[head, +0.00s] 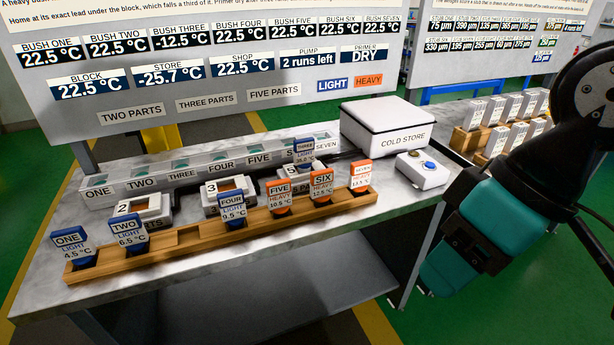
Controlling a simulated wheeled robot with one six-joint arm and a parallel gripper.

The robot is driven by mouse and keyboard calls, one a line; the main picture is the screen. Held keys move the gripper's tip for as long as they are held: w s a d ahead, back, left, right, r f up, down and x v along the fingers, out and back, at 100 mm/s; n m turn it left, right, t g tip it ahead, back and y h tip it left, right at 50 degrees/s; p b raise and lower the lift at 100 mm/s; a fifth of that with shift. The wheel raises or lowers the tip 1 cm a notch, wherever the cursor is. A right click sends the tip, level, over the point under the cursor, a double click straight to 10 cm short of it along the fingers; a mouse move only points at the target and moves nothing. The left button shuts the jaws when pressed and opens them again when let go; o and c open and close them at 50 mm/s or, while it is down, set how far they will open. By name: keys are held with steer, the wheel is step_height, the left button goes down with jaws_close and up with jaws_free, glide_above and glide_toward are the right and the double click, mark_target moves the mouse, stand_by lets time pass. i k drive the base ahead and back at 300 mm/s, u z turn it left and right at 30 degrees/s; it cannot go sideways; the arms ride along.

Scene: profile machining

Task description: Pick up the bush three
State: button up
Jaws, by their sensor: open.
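Bush three (303,152) carries a blue LIGHT tag and stands behind the wooden rack, at the white block marked 5 (291,178). The tag hides most of its body, and I cannot tell whether it sits in the block or behind it. Its tag temperature is too small to read surely. The wooden rack (187,238) has an empty place between bush two (128,233) and bush four (232,207). My arm is at the right, over the floor beside the table and apart from bush three. I can make out no gripper fingers.
The white cold store (388,128) is at the back right. A small box with a blue button (423,168) sits near the table's right edge. Sign boards rise behind.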

mark_target(304, 148)
steer(key=z, duration=0.15)
steer(key=i, duration=1.25)
steer(key=u, duration=0.85)
